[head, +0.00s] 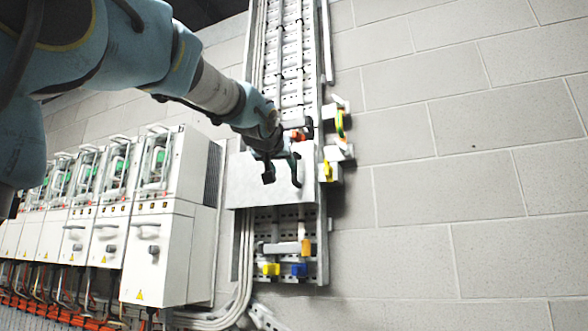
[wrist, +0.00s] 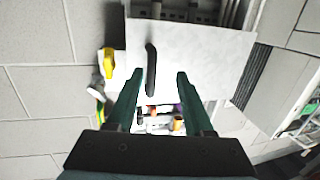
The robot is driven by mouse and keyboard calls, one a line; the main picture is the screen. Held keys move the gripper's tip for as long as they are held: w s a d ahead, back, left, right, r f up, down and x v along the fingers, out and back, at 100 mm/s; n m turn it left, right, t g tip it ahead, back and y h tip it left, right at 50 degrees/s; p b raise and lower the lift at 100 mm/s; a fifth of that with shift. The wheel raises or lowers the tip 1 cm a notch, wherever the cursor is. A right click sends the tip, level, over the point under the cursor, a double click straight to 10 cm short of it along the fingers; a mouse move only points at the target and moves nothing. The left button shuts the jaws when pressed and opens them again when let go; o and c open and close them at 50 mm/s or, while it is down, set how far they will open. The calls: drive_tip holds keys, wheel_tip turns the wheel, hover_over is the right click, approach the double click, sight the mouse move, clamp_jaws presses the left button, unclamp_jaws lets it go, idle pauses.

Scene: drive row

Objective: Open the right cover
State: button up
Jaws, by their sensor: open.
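A pale grey flat cover (head: 240,185) is mounted on the metal cable tray on the wall, and it also shows in the wrist view (wrist: 205,55). A dark bar handle (wrist: 151,70) stands on it near one side edge. My gripper (head: 282,177) is in front of the cover in the head view. In the wrist view my gripper (wrist: 159,75) is open, with its two green fingers apart. The handle appears between the fingertips, nearer the left one. I cannot tell how deep the fingers reach or whether they touch it. My gripper hides part of the cover in the head view.
White drive cabinets (head: 160,250) stand in a row at the left. Yellow and blue connectors (head: 285,269) sit below the cover. A yellow part (head: 328,171) sits just right of it. The grey block wall (head: 450,180) on the right is bare.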

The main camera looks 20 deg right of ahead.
sight(294, 176)
drive_tip(key=shift+t+h, duration=0.3)
drive_tip(key=shift+h, duration=0.1)
drive_tip(key=w+d+r+p, duration=0.1)
drive_tip(key=w+d, duration=0.1)
drive_tip(key=w+d+r+p, duration=0.1)
drive_tip(key=w, duration=0.2)
drive_tip(key=w+d+r+p, duration=0.1)
drive_tip(key=w+d, duration=0.1)
drive_tip(key=w, duration=0.1)
drive_tip(key=shift+d+r, duration=0.25)
drive_tip(key=shift+d, duration=0.1)
drive_tip(key=shift+c, duration=0.2)
clamp_jaws()
idle(0.8)
